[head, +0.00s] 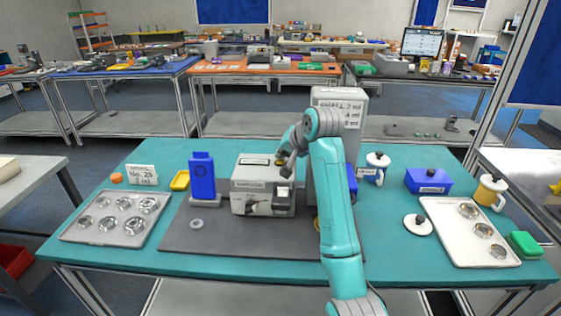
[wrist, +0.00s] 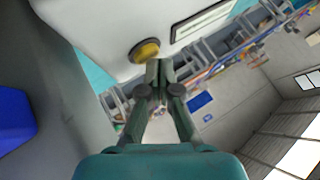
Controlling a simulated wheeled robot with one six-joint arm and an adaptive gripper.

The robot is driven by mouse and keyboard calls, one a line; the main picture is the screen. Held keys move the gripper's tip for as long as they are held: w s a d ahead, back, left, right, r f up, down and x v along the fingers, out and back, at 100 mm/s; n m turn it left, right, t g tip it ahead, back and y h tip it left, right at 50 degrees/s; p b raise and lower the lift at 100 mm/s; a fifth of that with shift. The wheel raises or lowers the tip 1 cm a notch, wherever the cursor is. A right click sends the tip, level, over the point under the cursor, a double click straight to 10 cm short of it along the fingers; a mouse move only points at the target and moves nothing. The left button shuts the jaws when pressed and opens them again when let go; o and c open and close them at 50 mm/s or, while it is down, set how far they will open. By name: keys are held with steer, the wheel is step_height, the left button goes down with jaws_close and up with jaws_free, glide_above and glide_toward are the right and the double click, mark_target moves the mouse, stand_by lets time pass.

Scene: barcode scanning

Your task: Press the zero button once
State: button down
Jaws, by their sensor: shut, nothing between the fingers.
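A round yellow button (wrist: 146,50) with a dark rim sits on a pale grey housing (wrist: 100,22) in the wrist view. No zero mark on it is readable. My gripper (wrist: 158,66) is shut and empty, its fingertips right beside the button; whether they touch it I cannot tell. In the head view my gripper (head: 286,168) hangs over the upper right part of a grey boxy device (head: 262,190) with a label on its front. My arm partly covers the taller grey cabinet behind it.
On the teal table (head: 110,250) stand a blue upright device (head: 202,177), a metal tray with round dishes (head: 82,237) at left, and a blue box (head: 428,181), mugs and a white tray (head: 440,228) at right. The dark mat (head: 200,240) is mostly clear in front.

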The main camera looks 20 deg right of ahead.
mark_target(282, 161)
steer(key=shift+f, duration=0.4)
stand_by(0.5)
steer(key=shift+r, duration=0.9)
steer(key=shift+r, duration=2.5)
